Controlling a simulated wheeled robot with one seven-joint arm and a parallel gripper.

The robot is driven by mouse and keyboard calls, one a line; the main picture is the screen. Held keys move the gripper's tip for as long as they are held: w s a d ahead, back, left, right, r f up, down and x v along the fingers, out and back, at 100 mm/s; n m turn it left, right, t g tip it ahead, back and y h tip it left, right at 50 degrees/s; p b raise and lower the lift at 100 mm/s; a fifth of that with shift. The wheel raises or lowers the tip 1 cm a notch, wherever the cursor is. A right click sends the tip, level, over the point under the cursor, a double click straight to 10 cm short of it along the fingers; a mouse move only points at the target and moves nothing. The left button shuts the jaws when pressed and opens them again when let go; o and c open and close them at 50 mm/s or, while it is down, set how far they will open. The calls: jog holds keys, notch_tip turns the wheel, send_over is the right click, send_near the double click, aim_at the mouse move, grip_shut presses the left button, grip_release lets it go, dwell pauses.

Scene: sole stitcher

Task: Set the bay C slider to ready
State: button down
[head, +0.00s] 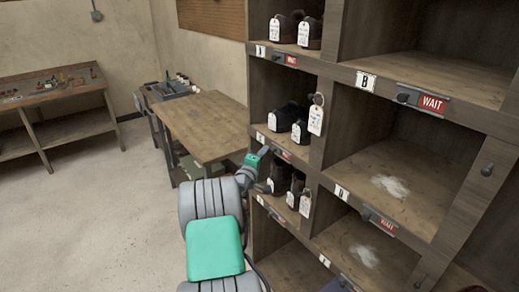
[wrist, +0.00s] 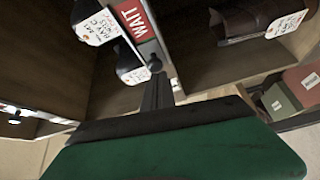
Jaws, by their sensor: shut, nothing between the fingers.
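The bay C slider sits on the shelf edge under the middle left bay, next to a small white letter plate. Its red sign (head: 283,154) is partly visible in the head view. In the wrist view the red sign (wrist: 134,20) reads WAIT, and a dark round knob (wrist: 154,62) stands at its end. My gripper (head: 264,151) is at this edge; its narrow fingers (wrist: 157,82) are shut and empty, with the tips right at the knob. I cannot tell whether they touch it. In the head view my gripper hides the knob.
Tagged dark shoes (head: 299,124) stand in the bay above the slider and more (head: 280,179) in the bay below. Bay B's slider (head: 421,99) also shows WAIT. A wooden table (head: 200,120) stands left of the rack. The floor (head: 90,210) at left is clear.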

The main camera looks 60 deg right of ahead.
jog(key=s, duration=0.1)
jog(key=s+a, duration=0.1)
jog(key=s, duration=0.1)
jog(key=s+a, duration=0.1)
jog(key=s, duration=0.1)
jog(key=shift+a+r, duration=0.1)
jog(key=shift+a, duration=0.15)
jog(key=shift+b, duration=0.3)
jog(key=b, duration=0.4)
send_near(278, 151)
jog(key=w+a, duration=0.2)
jog(key=a, duration=0.1)
jog(key=w+a+r, duration=0.1)
jog(key=shift+w+a, duration=0.1)
jog(key=shift+a, duration=0.25)
